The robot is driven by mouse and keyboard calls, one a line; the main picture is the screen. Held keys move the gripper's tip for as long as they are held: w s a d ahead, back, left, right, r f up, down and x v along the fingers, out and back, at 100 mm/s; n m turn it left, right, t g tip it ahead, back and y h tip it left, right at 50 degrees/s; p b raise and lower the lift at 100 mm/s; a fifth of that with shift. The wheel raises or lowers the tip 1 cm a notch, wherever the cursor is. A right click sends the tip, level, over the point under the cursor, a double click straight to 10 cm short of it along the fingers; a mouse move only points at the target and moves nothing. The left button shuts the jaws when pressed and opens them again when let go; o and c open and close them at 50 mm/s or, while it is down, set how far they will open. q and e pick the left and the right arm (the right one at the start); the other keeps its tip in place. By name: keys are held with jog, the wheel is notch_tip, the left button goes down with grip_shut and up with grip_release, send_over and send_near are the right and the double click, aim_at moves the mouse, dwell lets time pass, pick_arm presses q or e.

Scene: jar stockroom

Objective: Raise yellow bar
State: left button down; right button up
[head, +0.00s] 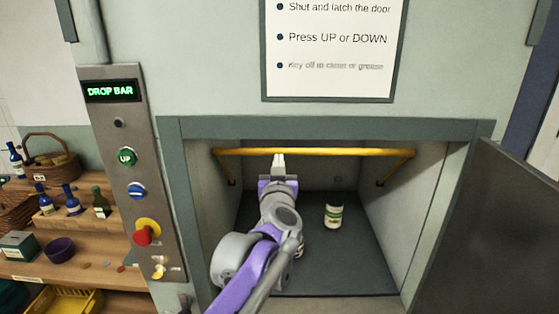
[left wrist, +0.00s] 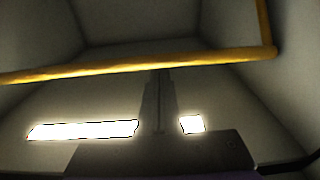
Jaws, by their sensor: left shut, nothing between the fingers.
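The yellow bar (head: 340,152) spans the upper part of the open lift compartment, with side arms running down to the walls. In the left wrist view the yellow bar (left wrist: 110,70) crosses the picture just beyond my fingertips. My left gripper (head: 278,158) is shut and empty, its fingertips at the bar, left of its middle. In the left wrist view the left gripper's closed fingers (left wrist: 160,78) reach up to the bar's lower edge. I cannot tell whether they touch it. My right gripper is in neither view.
A jar (head: 334,215) with a white and green label stands on the compartment floor (head: 350,262). The grey door (head: 490,235) hangs open at right. A control panel (head: 128,180) reading DROP BAR is at left. Shelves with bottles and baskets stand farther left.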

pick_arm(q)
jog(key=s+b, duration=0.1)
jog(key=s, duration=0.7)
jog(key=s+a+f+g, duration=0.4)
jog(key=s+a+f, duration=0.1)
jog(key=s+f, duration=0.5)
jog(key=s+a+f+g, duration=0.5)
jog(key=s+f, duration=0.5)
jog(key=f, duration=0.4)
jog(key=s+a+f+g, duration=0.4)
jog(key=s+a+f, duration=0.2)
jog(key=s+f, duration=0.5)
jog(key=shift+a+f+g, duration=0.25)
jog(key=shift+f+g, duration=0.05)
jog(key=shift+f, duration=0.65)
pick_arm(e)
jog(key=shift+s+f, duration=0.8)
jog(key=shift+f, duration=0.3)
